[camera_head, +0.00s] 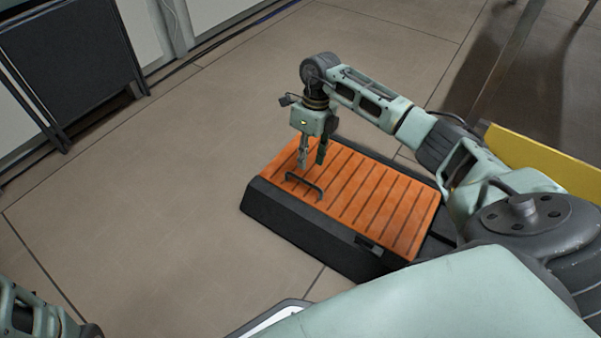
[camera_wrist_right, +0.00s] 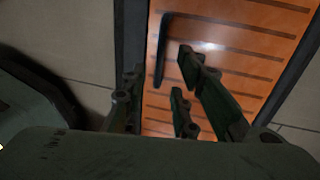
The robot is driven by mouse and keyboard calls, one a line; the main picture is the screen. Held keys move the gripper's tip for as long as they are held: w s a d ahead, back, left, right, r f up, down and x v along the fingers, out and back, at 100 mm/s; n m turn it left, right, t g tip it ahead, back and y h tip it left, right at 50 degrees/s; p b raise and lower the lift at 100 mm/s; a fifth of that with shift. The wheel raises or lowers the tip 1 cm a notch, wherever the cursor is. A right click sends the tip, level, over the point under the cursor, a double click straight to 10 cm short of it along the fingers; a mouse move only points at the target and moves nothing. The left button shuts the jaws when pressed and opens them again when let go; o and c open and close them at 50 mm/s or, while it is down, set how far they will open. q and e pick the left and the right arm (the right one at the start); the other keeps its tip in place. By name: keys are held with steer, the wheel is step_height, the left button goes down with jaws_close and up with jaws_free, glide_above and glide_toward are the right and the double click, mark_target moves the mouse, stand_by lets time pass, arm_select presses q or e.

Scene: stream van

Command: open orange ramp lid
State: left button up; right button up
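The orange ramp lid (camera_head: 375,200) lies flat and closed on a black box (camera_head: 305,232) on the floor. It has dark slots across it and a black bar handle (camera_head: 304,186) near its left end. My right gripper (camera_head: 312,163) points down just above the lid, beside the handle. Its fingers are apart with nothing between them. In the right wrist view, the fingers (camera_wrist_right: 160,95) are spread over the orange lid (camera_wrist_right: 235,50), and the handle (camera_wrist_right: 162,48) shows just ahead of them. My left gripper is not in view; only part of the left arm shows at the lower left corner.
A black folded panel (camera_head: 75,60) stands at the upper left by the wall. A yellow board (camera_head: 545,160) stands behind my right arm. Table-like legs (camera_head: 510,60) show at the upper right. The tiled floor left of the box is clear.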

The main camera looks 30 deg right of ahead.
mark_target(303, 180)
steer(key=f+b, duration=0.1)
steer(key=f, duration=0.1)
steer(key=a+f+b, duration=0.1)
steer(key=f+b, duration=0.2)
steer(key=f, duration=0.1)
steer(key=shift+s+a+f, duration=0.15)
steer(key=shift+s+f, duration=0.1)
steer(key=shift+f, duration=0.15)
jaws_close()
